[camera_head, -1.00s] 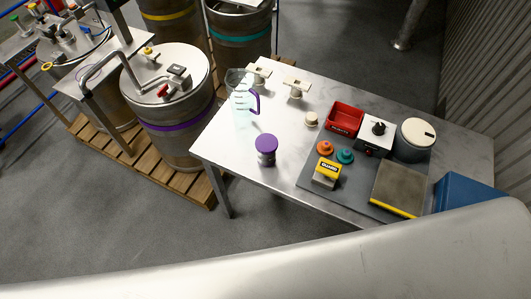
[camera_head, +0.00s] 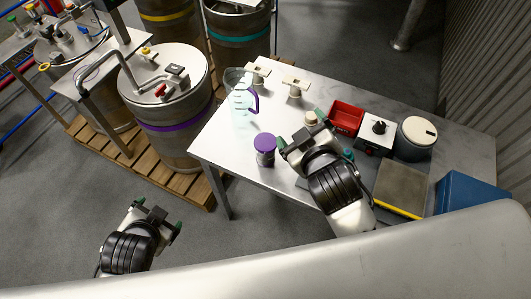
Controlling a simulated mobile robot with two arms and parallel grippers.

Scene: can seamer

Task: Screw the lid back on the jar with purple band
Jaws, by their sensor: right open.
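A small jar (camera_head: 265,159) stands upright on the steel table, left of its middle. A purple lid (camera_head: 265,143) covers its top; I cannot tell whether it is screwed tight. My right gripper (camera_head: 299,129) is open and empty, just right of the jar and apart from it. A small beige knob-like piece (camera_head: 311,117) shows near its far fingertip. My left gripper (camera_head: 158,214) is open and empty, over the floor in front of the pallet, well left of the table.
A clear jug with purple handle (camera_head: 240,92) stands behind the jar on the table (camera_head: 225,150). A red bin (camera_head: 346,118), a dial box (camera_head: 376,134) and a scale (camera_head: 401,189) stand to the right. A purple-banded keg (camera_head: 168,110) stands left. My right arm hides some small pieces.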

